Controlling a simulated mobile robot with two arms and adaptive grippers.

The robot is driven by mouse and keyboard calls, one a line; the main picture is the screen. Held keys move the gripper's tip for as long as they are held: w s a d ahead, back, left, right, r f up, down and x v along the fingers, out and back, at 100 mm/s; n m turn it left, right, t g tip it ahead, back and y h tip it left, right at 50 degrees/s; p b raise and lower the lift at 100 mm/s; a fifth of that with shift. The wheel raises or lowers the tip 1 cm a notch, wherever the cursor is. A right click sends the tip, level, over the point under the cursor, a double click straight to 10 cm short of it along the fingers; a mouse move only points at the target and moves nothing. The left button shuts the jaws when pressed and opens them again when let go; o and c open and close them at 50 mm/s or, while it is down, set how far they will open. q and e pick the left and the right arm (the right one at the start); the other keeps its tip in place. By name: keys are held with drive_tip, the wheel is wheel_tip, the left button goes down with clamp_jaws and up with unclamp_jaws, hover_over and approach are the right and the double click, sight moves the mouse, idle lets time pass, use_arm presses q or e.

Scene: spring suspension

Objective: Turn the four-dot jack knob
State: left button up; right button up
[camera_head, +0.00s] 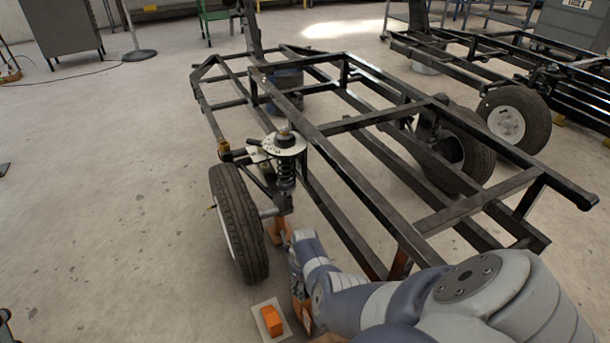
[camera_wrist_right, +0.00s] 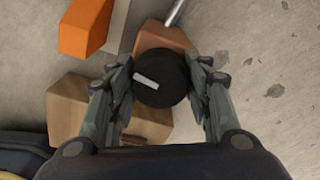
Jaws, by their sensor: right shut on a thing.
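In the right wrist view, a round black knob (camera_wrist_right: 162,95) with a short white mark on its face sits at the end of a brown-orange jack body (camera_wrist_right: 166,38). No dots can be made out on it. My right gripper (camera_wrist_right: 161,70) has a finger on each side of the knob and is shut on it. In the head view, my right arm reaches down beside the front wheel and hides the knob. A brown-orange part (camera_head: 277,232) shows under the suspension there. My left gripper is in neither view.
An orange block (camera_head: 271,321) lies on a pale board near the wheel (camera_head: 238,222). A wooden block (camera_wrist_right: 70,108) is beside the jack. The black chassis frame (camera_head: 340,130) and coil spring (camera_head: 286,172) stand close by. The floor at left is mostly clear.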

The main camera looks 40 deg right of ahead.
drive_tip(key=shift+s, duration=0.1)
drive_tip(key=o, duration=1.1)
drive_tip(key=shift+c, duration=0.2)
drive_tip(key=shift+r, duration=0.5)
wheel_tip(320, 180, up, 11)
